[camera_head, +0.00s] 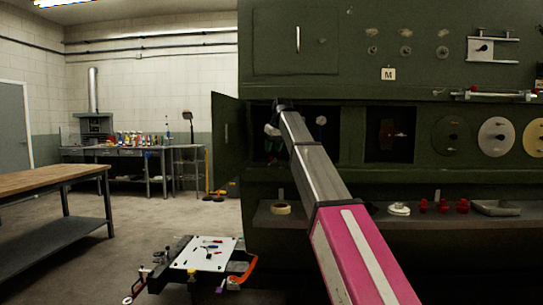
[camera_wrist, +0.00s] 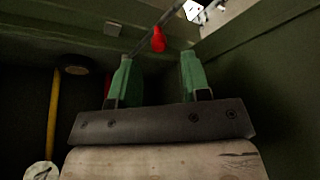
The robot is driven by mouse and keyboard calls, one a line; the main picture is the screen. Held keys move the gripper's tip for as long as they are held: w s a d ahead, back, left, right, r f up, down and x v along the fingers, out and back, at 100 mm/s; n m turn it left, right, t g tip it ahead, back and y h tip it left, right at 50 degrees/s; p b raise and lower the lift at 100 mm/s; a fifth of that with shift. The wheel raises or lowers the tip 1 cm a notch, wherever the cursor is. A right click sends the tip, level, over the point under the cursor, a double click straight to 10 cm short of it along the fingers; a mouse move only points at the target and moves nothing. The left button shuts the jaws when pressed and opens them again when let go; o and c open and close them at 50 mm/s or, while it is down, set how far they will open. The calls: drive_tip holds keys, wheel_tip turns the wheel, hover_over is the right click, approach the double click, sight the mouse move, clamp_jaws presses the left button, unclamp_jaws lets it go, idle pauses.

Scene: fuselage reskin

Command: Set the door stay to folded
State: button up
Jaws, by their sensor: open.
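A thin dark rod with a red knob (camera_wrist: 158,40) shows in the wrist view, slanting up to the right; it looks like the door stay. My gripper (camera_wrist: 156,65) has two green fingers spread apart with nothing between them. The red knob lies just beyond the fingertips, between them in the picture; I cannot tell how far apart they are in depth. In the head view the dark green door (camera_head: 226,140) stands swung open at the left of a compartment. My gripper is at that compartment's opening, partly hidden by my arm, and the stay cannot be made out there.
In the wrist view, a yellow tube (camera_wrist: 52,120) and a dark round part (camera_wrist: 73,64) are at the left. The green panel's ledge (camera_head: 330,215) runs below the compartment, holding a tape roll (camera_head: 281,208) and red parts (camera_head: 443,206). A workbench (camera_head: 60,180) stands far left.

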drive_tip(key=shift+x, duration=1.9)
clamp_jaws()
drive_tip(key=shift+d, duration=0.1)
